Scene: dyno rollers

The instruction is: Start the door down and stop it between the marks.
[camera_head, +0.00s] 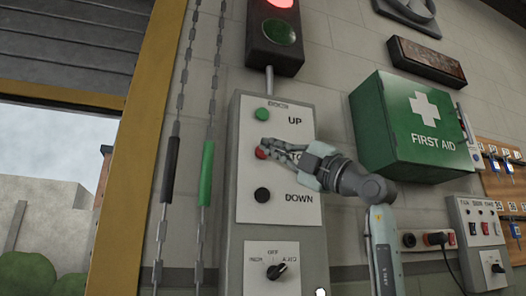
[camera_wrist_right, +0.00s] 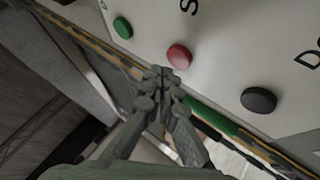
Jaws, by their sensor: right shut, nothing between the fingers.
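The door control panel (camera_head: 302,220) has a green UP button (camera_head: 261,114), a red STOP button (camera_head: 261,153) and a black DOWN button (camera_head: 262,195). My right gripper (camera_head: 268,148) is shut and empty, its tips over the red button and partly hiding its label. In the right wrist view, the red button (camera_wrist_right: 179,57) is just beyond the fingertips (camera_wrist_right: 162,76); I cannot tell if they touch. The black button (camera_wrist_right: 258,100) is clear of the fingers. The grey slatted door (camera_head: 65,50) hangs at upper left, open below. I make out no marks. My left gripper is not in view.
A signal lamp (camera_head: 278,35) above the panel glows red. Chains with a black sleeve (camera_head: 171,170) and a green sleeve (camera_head: 207,173) hang left of the panel. A green first aid box (camera_head: 385,125) juts out right of my gripper. A yellow post (camera_head: 137,150) edges the doorway.

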